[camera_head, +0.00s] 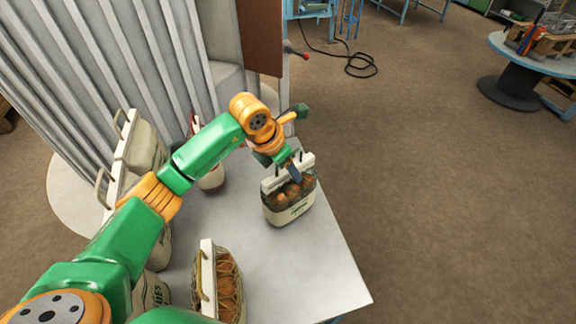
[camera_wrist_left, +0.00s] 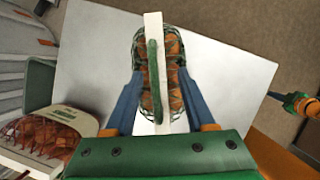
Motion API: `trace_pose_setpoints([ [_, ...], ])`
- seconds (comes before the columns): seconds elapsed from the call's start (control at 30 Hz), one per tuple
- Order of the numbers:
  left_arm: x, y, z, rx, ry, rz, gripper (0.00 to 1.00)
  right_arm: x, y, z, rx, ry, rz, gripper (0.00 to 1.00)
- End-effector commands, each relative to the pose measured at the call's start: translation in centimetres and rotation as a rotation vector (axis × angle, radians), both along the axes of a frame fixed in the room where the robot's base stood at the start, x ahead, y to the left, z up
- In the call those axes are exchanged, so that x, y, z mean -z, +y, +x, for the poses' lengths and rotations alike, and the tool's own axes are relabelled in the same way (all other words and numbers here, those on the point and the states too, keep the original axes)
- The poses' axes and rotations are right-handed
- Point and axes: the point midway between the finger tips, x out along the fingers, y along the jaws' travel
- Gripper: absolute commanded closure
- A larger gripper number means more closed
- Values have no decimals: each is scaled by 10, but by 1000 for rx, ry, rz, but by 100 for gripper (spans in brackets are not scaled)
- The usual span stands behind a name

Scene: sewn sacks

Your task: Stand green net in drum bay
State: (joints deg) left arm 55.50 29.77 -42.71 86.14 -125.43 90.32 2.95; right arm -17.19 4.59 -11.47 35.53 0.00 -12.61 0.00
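The green net (camera_head: 290,200), with a white header, a pale printed label and orange-brown contents, stands on the grey table (camera_head: 300,265) near its right edge. In the left wrist view the net (camera_wrist_left: 172,50) shows dark green mesh and a green handle on its header. My left gripper (camera_head: 290,168) is lowered over its top, with blue fingers spread on either side of the header; it also shows in the left wrist view (camera_wrist_left: 160,75). What looks like my right gripper (camera_wrist_left: 297,103) shows at the right of the left wrist view. I cannot clearly identify the drum bay.
An orange-filled net (camera_head: 230,285) with a tan handle stands at the table's front. A red-netted sack (camera_wrist_left: 45,135) is beside my left gripper. Several pale sacks (camera_head: 140,150) stand at left, partly behind my arm. A corrugated wall (camera_head: 120,50) rises behind. A round table (camera_head: 540,62) stands far right.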

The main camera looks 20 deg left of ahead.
Motion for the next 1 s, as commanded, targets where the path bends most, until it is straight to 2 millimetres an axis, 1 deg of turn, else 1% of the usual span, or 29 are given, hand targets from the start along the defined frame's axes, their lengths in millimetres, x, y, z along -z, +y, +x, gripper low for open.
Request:
trace_pose_setpoints([
  [0.13, -3, 1, 0, 0, -1, 0, 45, 0, 0, 0, 0, 0, 0, 100],
  [0.23, -16, 4, -4, -2, -5, 0, 45, 3, 0, 0, 0, 0, 0, 100],
  [0.37, -45, 11, -14, -1, -6, 1, 45, 8, 0, 0, 0, 0, 0, 100],
  [0.5, -80, 18, -26, -1, -7, -1, 45, 13, 0, 0, 0, 0, 0, 100],
  [0.63, -102, 23, -34, -1, -4, 0, 45, 14, 0, 0, 0, 0, 0, 100],
  [0.77, -112, 25, -38, 0, -1, 0, 45, 15, 0, 0, 0, 0, 0, 100],
  [1.0, -112, 25, -38, 0, 0, 0, 45, 14, 0, 0, 0, 0, 0, 100],
])
